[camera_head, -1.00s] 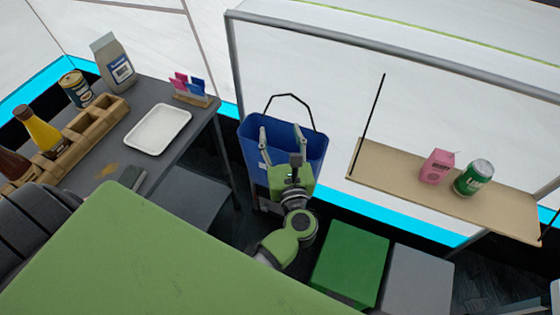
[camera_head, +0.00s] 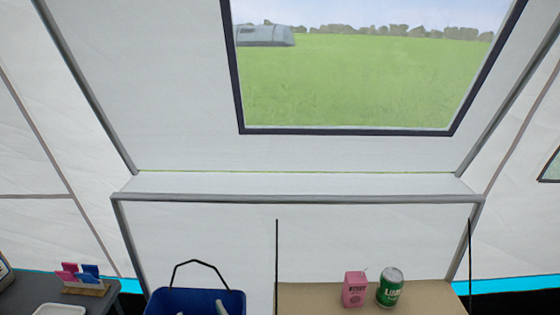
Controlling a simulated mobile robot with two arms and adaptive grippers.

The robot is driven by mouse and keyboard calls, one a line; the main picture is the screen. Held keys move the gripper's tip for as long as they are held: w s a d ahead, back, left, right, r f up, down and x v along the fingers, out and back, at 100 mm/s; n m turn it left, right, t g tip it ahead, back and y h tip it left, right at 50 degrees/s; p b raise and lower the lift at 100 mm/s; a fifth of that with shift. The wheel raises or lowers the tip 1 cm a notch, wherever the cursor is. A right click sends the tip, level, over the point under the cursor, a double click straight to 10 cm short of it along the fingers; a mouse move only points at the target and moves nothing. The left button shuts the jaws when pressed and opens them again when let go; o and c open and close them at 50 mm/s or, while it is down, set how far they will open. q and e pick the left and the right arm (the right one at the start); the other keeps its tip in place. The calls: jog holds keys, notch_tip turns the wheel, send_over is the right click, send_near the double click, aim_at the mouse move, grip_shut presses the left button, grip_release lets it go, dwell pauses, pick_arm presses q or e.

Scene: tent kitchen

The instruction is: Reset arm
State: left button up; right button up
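Only the tips of the fingers of my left gripper (camera_head: 203,311) show, at the bottom edge of the head view in front of a blue bin (camera_head: 168,302). The two tips stand apart with nothing seen between them, so it looks open. The rest of this arm is below the picture. My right gripper is not in view.
A wooden shelf (camera_head: 420,295) at the bottom right carries a pink carton (camera_head: 355,289) and a green can (camera_head: 390,287). A dark table (camera_head: 30,297) at the lower left holds a white tray (camera_head: 60,310) and pink and blue clips (camera_head: 80,273). A window (camera_head: 350,85) is above.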

pick_arm(q)
jog(key=w+d+r+m+t+h, duration=0.1)
jog(key=d+r+m+t+h, duration=0.15)
jog(key=d+m+h, duration=0.55)
jog(key=d+r+m+t+h, duration=0.25)
jog(key=r+m+h, duration=0.2)
jog(key=m, duration=0.65)
jog(key=s+d+f+m+g+h, duration=0.55)
jog(key=f+m+g, duration=0.2)
jog(key=m, duration=0.65)
jog(key=s+a+f+m+g+y, duration=0.8)
jog(key=s+a+f+m+g, duration=0.4)
jog(key=s+a, duration=0.5)
notch_tip(320, 180, down, 28)
jog(key=s+n+t, duration=0.1)
jog(key=s, duration=0.2)
jog(key=s+a+f+g, duration=0.1)
jog(key=s+a+f, duration=0.1)
jog(key=s+f, duration=1.2)
jog(key=shift+s+a+f, duration=0.15)
jog(key=shift+s+f, duration=0.05)
jog(key=shift+s, duration=0.85)
